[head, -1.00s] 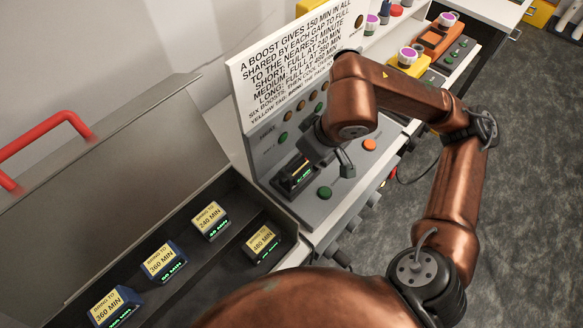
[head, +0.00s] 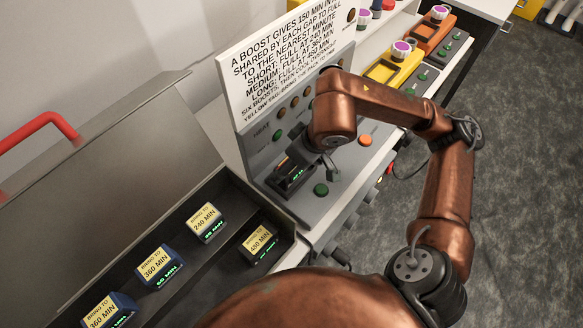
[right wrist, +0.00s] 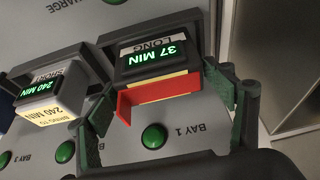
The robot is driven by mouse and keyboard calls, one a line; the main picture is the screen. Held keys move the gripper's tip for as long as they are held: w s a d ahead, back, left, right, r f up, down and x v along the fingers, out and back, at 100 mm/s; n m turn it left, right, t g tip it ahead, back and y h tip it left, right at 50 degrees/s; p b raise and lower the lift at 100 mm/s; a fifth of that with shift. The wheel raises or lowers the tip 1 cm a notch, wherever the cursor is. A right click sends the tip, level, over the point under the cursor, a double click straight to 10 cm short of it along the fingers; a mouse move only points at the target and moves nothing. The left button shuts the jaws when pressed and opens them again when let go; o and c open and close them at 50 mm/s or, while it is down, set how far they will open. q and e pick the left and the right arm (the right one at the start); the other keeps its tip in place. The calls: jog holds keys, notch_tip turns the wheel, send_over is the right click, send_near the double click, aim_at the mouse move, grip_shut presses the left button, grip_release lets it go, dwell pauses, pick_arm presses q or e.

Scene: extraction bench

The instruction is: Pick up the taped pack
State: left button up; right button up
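In the right wrist view, a dark pack (right wrist: 151,61) with a green "37 MIN" display and a "LONG" label sits in a slot of the grey panel above "BAY 1". A yellow strip and a red piece (right wrist: 160,96) are at its near edge. My right gripper (right wrist: 157,88) is open, one green-padded finger on each side of the pack. The right finger is close to the red piece; contact is unclear. In the head view, my right gripper (head: 331,170) is over the panel, beside a dark pack (head: 291,172) partly hidden by my arm. My left gripper is out of view.
A second pack (right wrist: 47,94), reading "240 MIN" and "SHORT", sits left of the right gripper's left finger. An open dark case (head: 232,257) holds several yellow-labelled packs. A sign board (head: 290,60) stands behind the panel. Yellow and orange units (head: 398,66) stand farther along the bench.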

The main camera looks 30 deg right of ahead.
jog(key=c, duration=1.4)
jog(key=shift+c, duration=0.2)
jog(key=shift+r, duration=0.1)
